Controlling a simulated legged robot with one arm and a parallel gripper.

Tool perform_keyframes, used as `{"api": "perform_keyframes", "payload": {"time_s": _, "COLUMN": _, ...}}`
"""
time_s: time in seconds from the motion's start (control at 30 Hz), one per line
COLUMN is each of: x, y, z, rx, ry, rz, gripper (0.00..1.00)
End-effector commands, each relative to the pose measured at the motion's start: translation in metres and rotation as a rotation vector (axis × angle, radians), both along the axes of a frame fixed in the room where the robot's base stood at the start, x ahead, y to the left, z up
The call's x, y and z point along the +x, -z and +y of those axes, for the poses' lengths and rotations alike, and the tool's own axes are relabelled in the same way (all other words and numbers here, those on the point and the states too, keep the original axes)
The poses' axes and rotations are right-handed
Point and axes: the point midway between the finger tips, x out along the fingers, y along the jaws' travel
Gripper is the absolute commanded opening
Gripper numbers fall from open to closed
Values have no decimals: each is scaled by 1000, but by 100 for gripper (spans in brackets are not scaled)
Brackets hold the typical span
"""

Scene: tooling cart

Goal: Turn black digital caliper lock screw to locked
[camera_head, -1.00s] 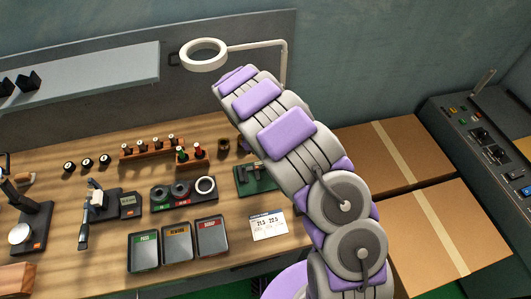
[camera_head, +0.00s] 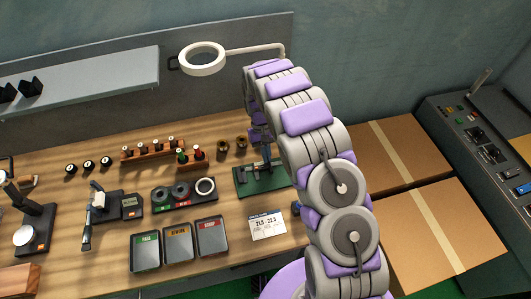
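A dark tool, which looks like the black caliper (camera_head: 253,177), lies on a green base (camera_head: 243,190) at the right part of the bench. It is small here, and its lock screw cannot be made out. My arm arches over from the right and its end hangs down behind this base. My gripper (camera_head: 266,158) shows as a dark, narrow shape at or just above the tool, partly hidden by my arm. Whether it touches the tool and whether its fingers are open cannot be told.
A measuring tool with a small display (camera_head: 129,201) stands at the left. Labelled trays (camera_head: 146,252), a ring holder (camera_head: 160,206), a wooden plug rack (camera_head: 130,156) and a white card (camera_head: 268,225) lie around. A ring lamp (camera_head: 202,58) hangs above. Cardboard boxes (camera_head: 435,230) are at the right.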

Motion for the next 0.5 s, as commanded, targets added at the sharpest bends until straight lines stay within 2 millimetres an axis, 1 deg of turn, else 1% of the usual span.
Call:
{"api": "perform_keyframes", "payload": {"time_s": 0.2, "x": 0, "y": 0, "z": -1, "rx": 1, "ry": 89, "rz": 1, "gripper": 0}}
{"api": "perform_keyframes", "payload": {"time_s": 0.5, "x": 0, "y": 0, "z": -2, "rx": 0, "ry": 129, "rz": 0, "gripper": 0}}
